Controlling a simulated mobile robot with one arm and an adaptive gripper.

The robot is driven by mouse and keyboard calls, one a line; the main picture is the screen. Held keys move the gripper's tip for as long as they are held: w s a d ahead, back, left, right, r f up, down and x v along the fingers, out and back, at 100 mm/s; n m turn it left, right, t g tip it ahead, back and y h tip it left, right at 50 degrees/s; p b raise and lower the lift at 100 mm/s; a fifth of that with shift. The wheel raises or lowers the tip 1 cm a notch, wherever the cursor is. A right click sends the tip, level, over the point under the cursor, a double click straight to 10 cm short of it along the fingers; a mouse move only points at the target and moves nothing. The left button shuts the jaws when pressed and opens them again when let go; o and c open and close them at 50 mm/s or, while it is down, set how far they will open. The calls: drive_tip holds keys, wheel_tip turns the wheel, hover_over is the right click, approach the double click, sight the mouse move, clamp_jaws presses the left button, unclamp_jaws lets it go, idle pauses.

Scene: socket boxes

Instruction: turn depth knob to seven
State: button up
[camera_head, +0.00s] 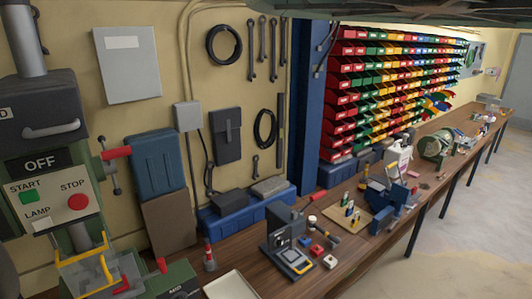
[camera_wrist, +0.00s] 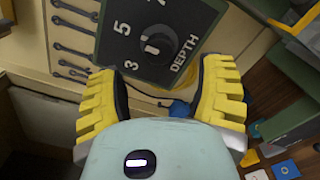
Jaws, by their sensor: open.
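The depth knob (camera_wrist: 156,42) is a round black dial with a pale pointer mark, on a dark panel (camera_wrist: 188,20) lettered DEPTH. In the wrist view the 5 is up and left of the knob and the 3 is down and left; another numeral is partly cut off at the top edge. The pointer's exact setting is hard to read. My gripper (camera_wrist: 158,78) is open, with yellow ridged fingers on either side, below the knob in the picture. Nothing is between the fingers, and the knob appears beyond the tips. I cannot make out the knob or my gripper in the head view.
A green machine with an OFF display, START button and red STOP button (camera_head: 78,202) stands at the left. A red-tipped lever (camera_head: 116,153) sticks out beside it. Coloured bins (camera_head: 390,90) line the wall.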

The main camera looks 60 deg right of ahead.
drive_tip(key=shift+p+x, duration=0.9)
drive_tip(key=shift+x, duration=1.85)
drive_tip(key=shift+d, duration=0.1)
clamp_jaws()
